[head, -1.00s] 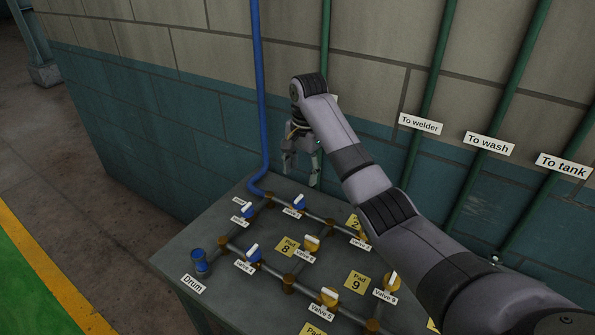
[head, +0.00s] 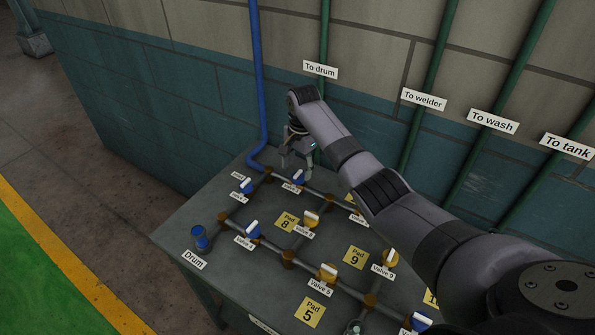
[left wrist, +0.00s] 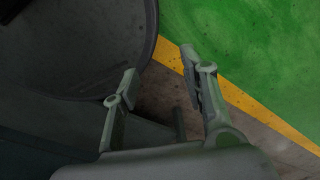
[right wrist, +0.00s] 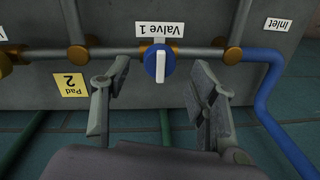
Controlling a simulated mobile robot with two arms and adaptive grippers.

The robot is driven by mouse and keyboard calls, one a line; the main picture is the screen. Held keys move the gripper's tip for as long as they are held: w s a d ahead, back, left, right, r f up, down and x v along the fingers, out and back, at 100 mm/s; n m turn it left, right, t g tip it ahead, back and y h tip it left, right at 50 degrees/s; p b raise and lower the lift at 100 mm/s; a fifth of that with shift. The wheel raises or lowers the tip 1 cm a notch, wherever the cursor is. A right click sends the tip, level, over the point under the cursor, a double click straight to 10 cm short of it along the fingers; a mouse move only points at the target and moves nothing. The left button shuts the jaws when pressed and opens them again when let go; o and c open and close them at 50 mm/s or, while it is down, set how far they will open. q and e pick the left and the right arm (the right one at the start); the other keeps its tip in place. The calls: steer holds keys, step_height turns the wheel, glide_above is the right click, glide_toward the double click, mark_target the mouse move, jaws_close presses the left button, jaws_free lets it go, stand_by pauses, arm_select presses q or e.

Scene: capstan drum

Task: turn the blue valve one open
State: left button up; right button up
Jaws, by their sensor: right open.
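Valve one is a blue round valve with a white bar handle, on the back pipe in the head view (head: 298,179). In the right wrist view valve one (right wrist: 151,64) sits under a "Valve 1" label, its white bar standing crosswise to the pipe. My right gripper (head: 297,168) is open just above and behind the valve; in the right wrist view its fingers (right wrist: 157,70) lie to either side of the valve, with gaps. I cannot tell whether their tips are level with the handle. My left gripper (left wrist: 159,63) is open and empty, away from the valves.
Grey pipes with other blue and yellow valves cover the table (head: 190,225). A blue inlet pipe (right wrist: 278,110) bends close by my right gripper. A yellow "Pad 2" plate (right wrist: 71,83) lies on the other side. The wall with green pipes stands behind.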

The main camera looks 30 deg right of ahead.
mark_target(297, 174)
step_height(297, 174, down, 2)
steer(key=shift+f, duration=0.25)
steer(key=shift+w+f, duration=0.1)
steer(key=shift+f, duration=0.35)
arm_select(q)
steer(key=shift+s+a, duration=0.15)
steer(key=shift+s, duration=0.95)
arm_select(e)
steer(key=shift+c, duration=0.6)
steer(key=c, duration=1)
arm_select(q)
steer(key=shift+w, duration=0.35)
arm_select(e)
steer(key=shift+c, duration=0.2)
